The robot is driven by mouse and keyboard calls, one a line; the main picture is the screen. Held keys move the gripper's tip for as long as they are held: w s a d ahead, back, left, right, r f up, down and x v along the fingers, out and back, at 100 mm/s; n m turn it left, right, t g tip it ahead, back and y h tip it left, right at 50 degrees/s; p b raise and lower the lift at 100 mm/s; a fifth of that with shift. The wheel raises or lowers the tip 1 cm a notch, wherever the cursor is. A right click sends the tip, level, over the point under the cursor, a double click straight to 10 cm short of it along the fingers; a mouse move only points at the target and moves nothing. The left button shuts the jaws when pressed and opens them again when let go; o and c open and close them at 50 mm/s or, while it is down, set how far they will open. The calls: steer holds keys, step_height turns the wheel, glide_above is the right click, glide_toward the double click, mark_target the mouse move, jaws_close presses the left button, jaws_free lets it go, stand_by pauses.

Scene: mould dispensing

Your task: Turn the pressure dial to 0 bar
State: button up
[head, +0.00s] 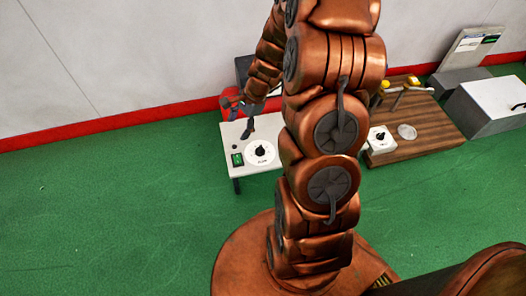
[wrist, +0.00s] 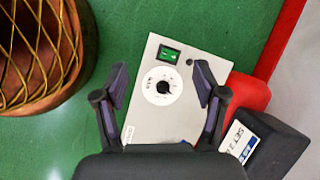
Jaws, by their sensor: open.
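A round white dial with a black knob (head: 260,152) sits on a pale box (head: 240,170), next to a green-lit switch (head: 238,159). In the wrist view the dial (wrist: 163,87) is near the centre of the pale panel (wrist: 150,120), with the switch (wrist: 169,54) above it. The dial's lettering is too small to read. My gripper (wrist: 162,80) is open, its two fingers apart on either side of the dial in the picture, with nothing between them. In the head view my gripper (head: 239,118) is above the back part of the box.
A dark box with a label (wrist: 262,150) reading "SET 3" and more, partly cut off, stands beside the panel. Green floor is clear at left.

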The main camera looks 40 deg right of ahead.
steer(key=w+d+f+m+t+b, duration=0.1)
steer(key=d+f+m+b, duration=0.3)
steer(key=d+f, duration=0.55)
steer(key=m+h, duration=0.1)
steer(key=m, duration=0.3)
glide_toward(261, 149)
steer(key=f, duration=0.1)
steer(key=shift+t, duration=0.3)
steer(key=shift+b+x, duration=1.65)
steer(key=shift+x, duration=2.3)
steer(key=shift+s, duration=0.1)
steer(key=shift+c, duration=0.2)
steer(key=c, duration=1.1)
